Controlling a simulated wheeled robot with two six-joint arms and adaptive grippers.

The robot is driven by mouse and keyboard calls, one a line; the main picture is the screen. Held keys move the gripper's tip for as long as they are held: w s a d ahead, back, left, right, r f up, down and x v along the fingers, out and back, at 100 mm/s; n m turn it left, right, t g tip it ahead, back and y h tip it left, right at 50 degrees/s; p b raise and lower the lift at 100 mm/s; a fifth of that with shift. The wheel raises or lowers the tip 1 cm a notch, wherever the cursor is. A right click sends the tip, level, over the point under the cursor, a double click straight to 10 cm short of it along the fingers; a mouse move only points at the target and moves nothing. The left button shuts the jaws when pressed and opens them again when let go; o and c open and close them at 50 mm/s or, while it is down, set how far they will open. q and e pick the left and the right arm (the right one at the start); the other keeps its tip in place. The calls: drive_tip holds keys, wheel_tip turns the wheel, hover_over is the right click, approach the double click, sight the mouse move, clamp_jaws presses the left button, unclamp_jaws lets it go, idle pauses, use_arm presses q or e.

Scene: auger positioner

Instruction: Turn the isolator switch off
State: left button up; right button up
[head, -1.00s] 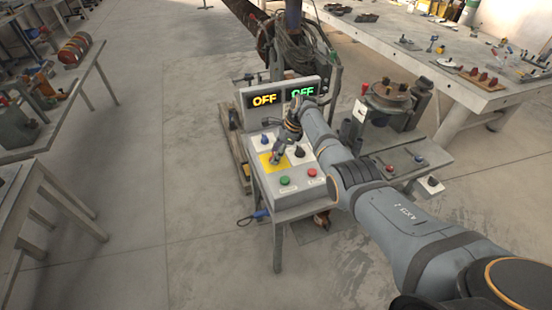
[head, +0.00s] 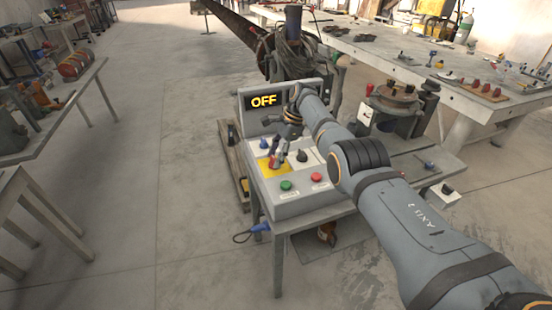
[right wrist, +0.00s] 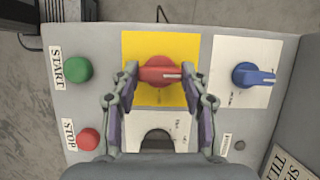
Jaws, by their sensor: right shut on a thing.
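The isolator switch is a red rotary knob (right wrist: 153,74) on a yellow plate (right wrist: 136,47) on the grey control box. Its pale pointer mark lies sideways toward the right of the right wrist view. My right gripper (right wrist: 159,78) is shut on this knob, one finger at each end. In the head view the right gripper (head: 278,158) reaches down onto the yellow plate (head: 265,166), and the knob is mostly hidden by the fingers. A display (head: 264,100) on the box reads OFF in yellow. My left gripper is not in view.
A blue knob (right wrist: 254,77), a green START button (right wrist: 78,69) and a red STOP button (right wrist: 88,138) surround the switch closely. A black knob (head: 302,155) sits beside the gripper. A workbench (head: 430,70) stands behind; open floor lies left.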

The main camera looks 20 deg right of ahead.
drive_tip(key=o, duration=1.1)
drive_tip(key=shift+o, duration=0.2)
wheel_tip(320, 180, up, 10)
